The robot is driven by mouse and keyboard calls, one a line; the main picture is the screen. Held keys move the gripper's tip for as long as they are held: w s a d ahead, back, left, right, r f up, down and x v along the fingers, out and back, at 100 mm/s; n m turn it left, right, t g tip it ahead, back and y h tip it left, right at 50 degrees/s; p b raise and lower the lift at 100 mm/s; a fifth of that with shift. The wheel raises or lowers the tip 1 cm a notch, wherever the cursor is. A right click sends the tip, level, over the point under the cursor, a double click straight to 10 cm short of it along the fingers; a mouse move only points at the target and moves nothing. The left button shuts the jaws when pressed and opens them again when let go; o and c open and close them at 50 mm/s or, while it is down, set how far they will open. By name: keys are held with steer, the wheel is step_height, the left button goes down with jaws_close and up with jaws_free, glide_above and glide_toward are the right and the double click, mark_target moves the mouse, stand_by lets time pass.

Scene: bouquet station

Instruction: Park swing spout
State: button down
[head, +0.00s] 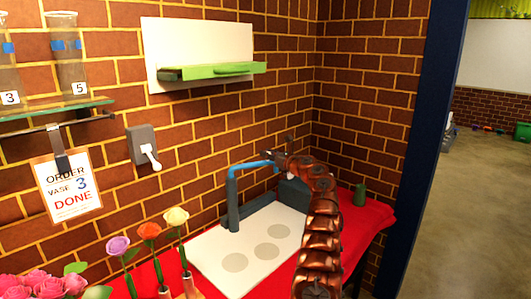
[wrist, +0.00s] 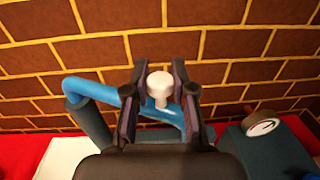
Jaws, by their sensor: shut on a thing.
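The swing spout (head: 250,166) is a light-blue tube on a dark grey-blue post (head: 232,205) above the white board. In the head view it reaches right from the post to my gripper (head: 277,160). In the wrist view the blue tube (wrist: 92,90) runs from the post (wrist: 90,122) at left behind my gripper (wrist: 160,88). A white knob (wrist: 160,82) on the spout sits between my fingers, which are shut on it. My gripper hides part of the tube and its outlet end.
The white board (head: 205,250) with grey circles lies on a red cloth (head: 368,222). A dark box with a gauge (wrist: 262,127) stands right of my gripper. Roses (head: 150,231) stand at front left. A wall lever (head: 149,153) and order card (head: 68,187) are at left.

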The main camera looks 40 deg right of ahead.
steer(key=shift+w+r+p, duration=0.1)
steer(key=shift+w+p, duration=0.05)
steer(key=shift+p, duration=0.15)
stand_by(0.4)
steer(key=c, duration=1)
jaws_free()
steer(key=shift+s+d, duration=0.1)
steer(key=shift+s, duration=0.15)
steer(key=shift+s, duration=5.75)
steer(key=shift+d, duration=0.1)
